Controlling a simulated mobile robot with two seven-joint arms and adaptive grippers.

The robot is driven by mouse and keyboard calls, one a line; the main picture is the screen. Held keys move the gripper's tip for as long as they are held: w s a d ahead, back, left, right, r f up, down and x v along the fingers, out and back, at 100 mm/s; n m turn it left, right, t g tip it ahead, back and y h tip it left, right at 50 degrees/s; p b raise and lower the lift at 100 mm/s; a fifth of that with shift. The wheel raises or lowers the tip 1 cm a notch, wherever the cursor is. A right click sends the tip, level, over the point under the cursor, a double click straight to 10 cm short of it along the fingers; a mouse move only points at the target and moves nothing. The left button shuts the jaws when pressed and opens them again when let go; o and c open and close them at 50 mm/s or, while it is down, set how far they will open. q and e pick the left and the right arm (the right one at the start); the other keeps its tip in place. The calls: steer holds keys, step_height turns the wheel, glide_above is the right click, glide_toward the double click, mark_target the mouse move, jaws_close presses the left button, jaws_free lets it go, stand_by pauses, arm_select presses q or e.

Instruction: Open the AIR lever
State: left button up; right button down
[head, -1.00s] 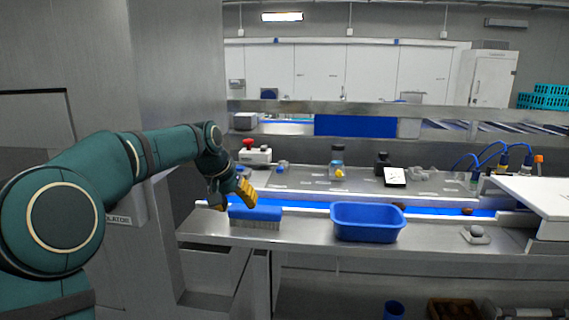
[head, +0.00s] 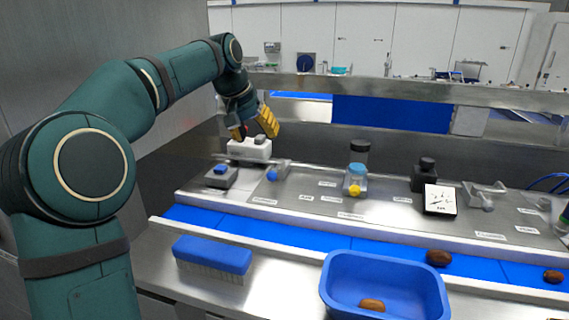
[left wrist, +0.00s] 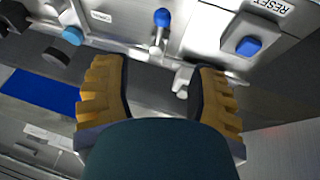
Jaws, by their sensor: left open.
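A small lever with a blue knob (head: 272,175) stands on the back panel, right of a box with a blue button (head: 220,171). It also shows at the top of the left wrist view (left wrist: 162,17). I take it for the AIR lever, but its label is not readable. The blue button (left wrist: 248,46) is labelled RESET in the left wrist view. My left gripper (head: 254,127) is open with yellow fingers, above and behind the lever, apart from it. In the left wrist view a small pale fitting (left wrist: 182,81) shows between the fingers.
A white box (head: 249,150) stands just below my left gripper. The blue belt (head: 290,233), brush (head: 212,255) and blue tub (head: 384,290) are in front.

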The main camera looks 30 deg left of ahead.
arm_select(q)
steer(key=b+x, duration=0.2)
steer(key=x, duration=1.1)
steer(key=shift+s+f, duration=0.1)
steer(key=shift+f, duration=0.1)
jaws_close()
